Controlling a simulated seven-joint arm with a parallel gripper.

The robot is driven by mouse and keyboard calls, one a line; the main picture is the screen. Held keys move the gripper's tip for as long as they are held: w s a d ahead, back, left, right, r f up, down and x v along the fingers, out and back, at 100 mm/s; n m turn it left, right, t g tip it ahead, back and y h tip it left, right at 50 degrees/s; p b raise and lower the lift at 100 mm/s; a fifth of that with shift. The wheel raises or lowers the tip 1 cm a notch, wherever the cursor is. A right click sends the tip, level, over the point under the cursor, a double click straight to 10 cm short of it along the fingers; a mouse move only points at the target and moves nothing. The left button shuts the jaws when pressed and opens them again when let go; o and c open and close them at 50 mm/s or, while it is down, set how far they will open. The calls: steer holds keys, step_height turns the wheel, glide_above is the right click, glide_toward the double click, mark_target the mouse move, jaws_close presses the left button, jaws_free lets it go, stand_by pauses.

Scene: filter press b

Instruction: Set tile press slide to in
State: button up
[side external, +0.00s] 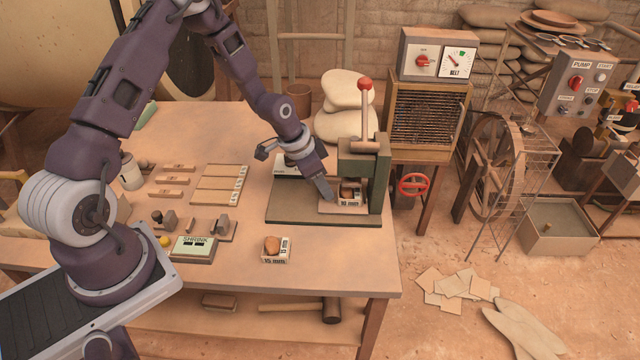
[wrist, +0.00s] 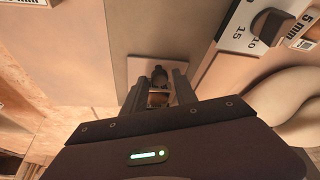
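The tile press (side external: 362,160) stands at the right end of the table, a green frame with a red-knobbed lever (side external: 365,85) pointing up. Its slide (side external: 342,207) is a pale plate low at the front of the frame, carrying a block marked 10 mm with a brown lump on top. In the wrist view the pale plate (wrist: 183,72) lies just beyond the fingertips. My gripper (side external: 328,198) is low at the slide's left side; in the wrist view (wrist: 158,90) its fingers are apart, with a dark knob and brown lump showing between. Contact cannot be made out.
A dial box (wrist: 268,28) marked 10 and 15 stands beside the press. A SHRINK box (side external: 193,248), a 15 mm block (side external: 276,255) and pale tile strips (side external: 217,184) lie on the table. The table's front right is bare.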

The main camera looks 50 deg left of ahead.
steer(key=shift+o, duration=0.3)
steer(key=shift+r, duration=0.1)
steer(key=v, duration=0.7)
steer(key=s+d+r+n+y, duration=0.1)
steer(key=s+d+r+y, duration=0.1)
steer(key=s+r, duration=0.5)
steer(key=s+d+r+n+y, duration=0.15)
steer(key=s+r, duration=0.35)
steer(key=r, duration=0.5)
steer(key=s+d+r+n+h, duration=0.1)
steer(key=s+d+r, duration=0.1)
steer(key=s, duration=0.5)
steer(key=s+d+r+n+t, duration=0.1)
steer(key=s+d+r, duration=0.1)
steer(key=s, duration=0.6)
steer(key=shift+s+d+r+h, duration=0.2)
steer(key=shift+r+h, duration=0.15)
steer(key=shift+r, duration=0.3)
